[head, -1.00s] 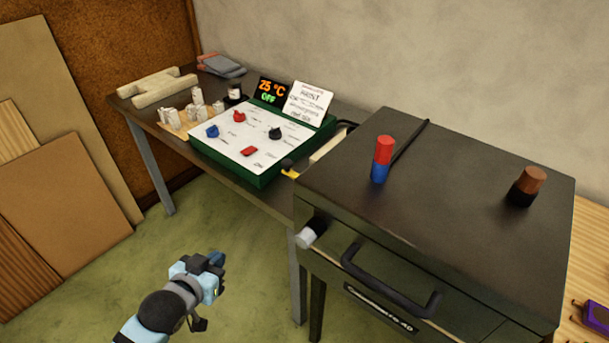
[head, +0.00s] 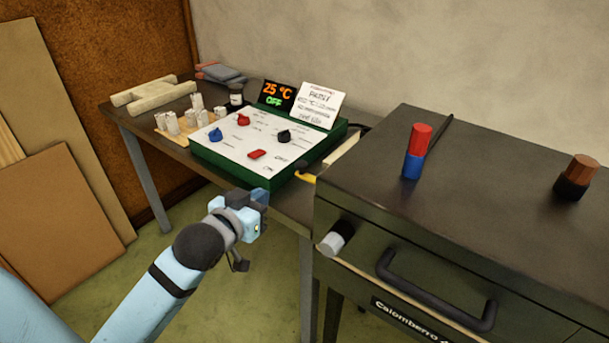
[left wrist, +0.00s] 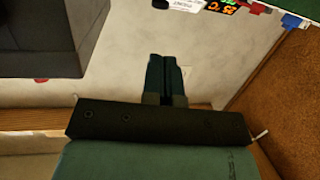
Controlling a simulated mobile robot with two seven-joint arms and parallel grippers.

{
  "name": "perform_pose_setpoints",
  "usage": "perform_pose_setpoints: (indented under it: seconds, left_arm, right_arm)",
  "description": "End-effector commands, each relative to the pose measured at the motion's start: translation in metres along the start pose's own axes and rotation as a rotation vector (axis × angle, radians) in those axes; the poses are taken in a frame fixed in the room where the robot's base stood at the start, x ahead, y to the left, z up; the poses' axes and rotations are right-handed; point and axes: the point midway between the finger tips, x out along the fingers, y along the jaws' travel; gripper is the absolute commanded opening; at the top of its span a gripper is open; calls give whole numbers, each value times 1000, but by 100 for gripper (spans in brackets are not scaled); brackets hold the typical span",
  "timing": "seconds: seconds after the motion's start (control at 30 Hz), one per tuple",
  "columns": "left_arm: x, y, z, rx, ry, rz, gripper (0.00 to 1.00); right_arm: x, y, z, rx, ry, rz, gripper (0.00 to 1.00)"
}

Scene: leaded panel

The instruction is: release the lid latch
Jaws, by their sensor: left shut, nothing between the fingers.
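The dark kiln (head: 350,180) with its flat lid closed stands at the right in the head view. A black knob with a pale grey tip (head: 332,242) sticks out of its front left, just under the lid edge. It may be the lid latch, but I cannot tell for sure. A black bar handle (head: 435,300) is beside it on the front. My left gripper (head: 262,196) is left of the knob, apart from it, in front of the table. Its fingers are together and empty, as the left wrist view (left wrist: 165,78) shows. My right gripper is out of view.
A green-edged control panel (head: 215,160) with knobs sits on the dark table, its display (head: 277,95) reading 25 °C OFF. A yellow-ended part (head: 306,178) lies by its corner. A red-blue cylinder (head: 416,152) and a brown-black one (head: 577,178) stand on the lid. Boards lean at left.

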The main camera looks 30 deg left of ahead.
Motion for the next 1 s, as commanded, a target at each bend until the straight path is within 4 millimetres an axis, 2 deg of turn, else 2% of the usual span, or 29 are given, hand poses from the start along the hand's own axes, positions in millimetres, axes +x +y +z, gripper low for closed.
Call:
perform_pose_setpoints:
  seconds: [0.33, 0.47, 0.57, 1.0]
  left_arm:
    - [0, 0, 0, 0, 1, 0, 0]
    - [8, 0, 0, 0, 1, 0, 0]
    - [23, 0, 0, 1, 2, 0, 0]
    - [112, 0, 0, 2, 2, 0, 0]
  right_arm:
    - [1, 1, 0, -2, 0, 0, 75]
    - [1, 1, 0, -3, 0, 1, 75]
    - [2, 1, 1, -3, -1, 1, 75]
    - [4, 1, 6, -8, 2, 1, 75]
